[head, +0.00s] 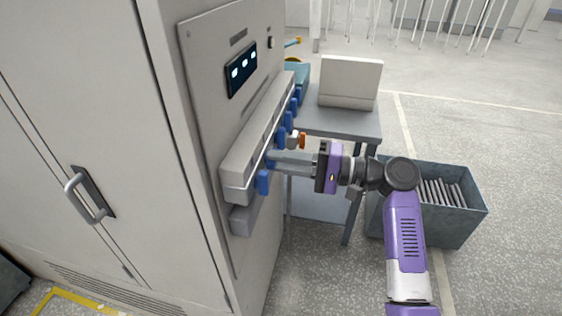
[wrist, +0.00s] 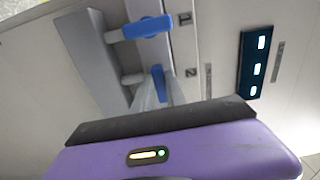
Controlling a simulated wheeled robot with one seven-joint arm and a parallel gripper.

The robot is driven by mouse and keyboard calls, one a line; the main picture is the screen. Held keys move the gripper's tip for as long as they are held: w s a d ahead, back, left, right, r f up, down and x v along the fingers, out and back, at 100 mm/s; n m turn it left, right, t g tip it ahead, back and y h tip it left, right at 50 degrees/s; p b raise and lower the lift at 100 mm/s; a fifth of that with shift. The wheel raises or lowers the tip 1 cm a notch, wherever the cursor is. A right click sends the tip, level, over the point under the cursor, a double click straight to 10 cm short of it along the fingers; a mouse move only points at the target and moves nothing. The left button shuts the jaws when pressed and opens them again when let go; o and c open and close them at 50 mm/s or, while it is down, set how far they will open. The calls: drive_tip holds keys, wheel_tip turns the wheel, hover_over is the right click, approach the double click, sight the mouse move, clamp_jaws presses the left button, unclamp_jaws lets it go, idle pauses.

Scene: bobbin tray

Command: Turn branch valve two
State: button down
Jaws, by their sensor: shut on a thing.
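A row of blue valve handles runs along the grey manifold (head: 238,160) on the cabinet's side. My gripper (head: 273,162) reaches in from the right in the head view, with its fingers at the second handle from the near end. In the wrist view the fingers (wrist: 155,96) are shut on this blue handle, branch valve two (wrist: 157,78), beside the mark "2". Its lower part is partly hidden by the fingers. It lies roughly crosswise to the blue handle of valve one (wrist: 147,27), beside the mark "1". Valve one (head: 263,182) hangs upright just nearer than my gripper in the head view.
More blue handles (head: 289,120) and an orange handle (head: 302,140) lie beyond my gripper. A lit display panel (head: 242,70) is above the manifold. A grey table (head: 345,123) with a pale box (head: 350,82) stands behind, and a grey bin (head: 450,226) at right.

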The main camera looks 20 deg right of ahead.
drive_tip(key=shift+f, duration=0.1)
drive_tip(key=c, duration=1.4)
unclamp_jaws()
drive_tip(key=shift+o, duration=0.2)
drive_tip(key=v, duration=0.7)
drive_tip(key=shift+s+d+b, duration=0.25)
drive_tip(key=shift+d+b, duration=0.05)
drive_tip(key=shift+b, duration=0.1)
